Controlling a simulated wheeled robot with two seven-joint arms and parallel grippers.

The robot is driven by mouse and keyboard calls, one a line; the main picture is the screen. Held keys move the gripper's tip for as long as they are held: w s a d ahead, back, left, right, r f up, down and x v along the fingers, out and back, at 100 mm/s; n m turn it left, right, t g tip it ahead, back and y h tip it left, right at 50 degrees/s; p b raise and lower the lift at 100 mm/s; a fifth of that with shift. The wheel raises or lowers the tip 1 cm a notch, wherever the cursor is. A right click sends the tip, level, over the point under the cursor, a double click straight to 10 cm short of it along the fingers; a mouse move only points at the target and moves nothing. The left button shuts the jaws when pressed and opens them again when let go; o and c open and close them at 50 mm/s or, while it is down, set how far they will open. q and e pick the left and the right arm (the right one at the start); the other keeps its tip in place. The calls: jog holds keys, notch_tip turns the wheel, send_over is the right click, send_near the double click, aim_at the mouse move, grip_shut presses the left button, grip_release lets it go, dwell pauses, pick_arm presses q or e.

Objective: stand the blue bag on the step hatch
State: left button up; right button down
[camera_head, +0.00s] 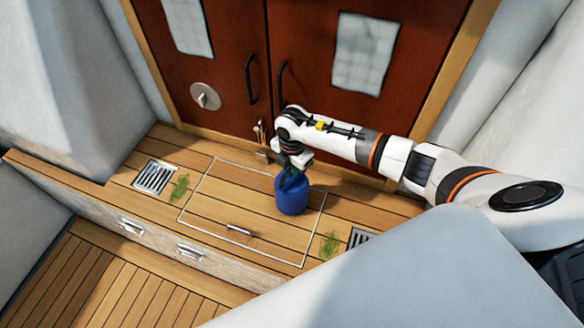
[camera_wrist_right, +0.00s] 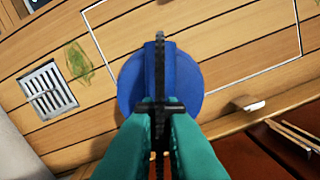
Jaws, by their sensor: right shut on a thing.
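The blue bag (camera_head: 291,197) is upright at the right part of the step hatch (camera_head: 222,196), a wooden panel outlined by a pale line. Its base appears to be on or just above the planks; I cannot tell if it touches. My right gripper (camera_head: 291,172) is above the bag and shut on its top. In the right wrist view, the teal fingers (camera_wrist_right: 160,108) close on a dark strap over the blue bag (camera_wrist_right: 190,88). The hatch (camera_wrist_right: 230,45) also shows there, with its outline around and beyond the bag. My left gripper is not in view.
Red-brown doors (camera_head: 232,105) with black handles stand behind the step. A metal vent (camera_head: 154,177) and green weed (camera_head: 180,187) lie left of the hatch; more weed (camera_head: 330,244) and a vent (camera_head: 360,237) lie right. A metal handle (camera_head: 240,230) sits on the hatch's front.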

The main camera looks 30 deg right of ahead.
jog(key=c, duration=1.5)
grip_release()
jog(key=shift+f, duration=0.1)
jog(key=shift+c, duration=0.2)
jog(key=shift+r, duration=0.2)
notch_tip(320, 180, up, 12)
jog(key=b, duration=0.1)
jog(key=shift+f, duration=0.1)
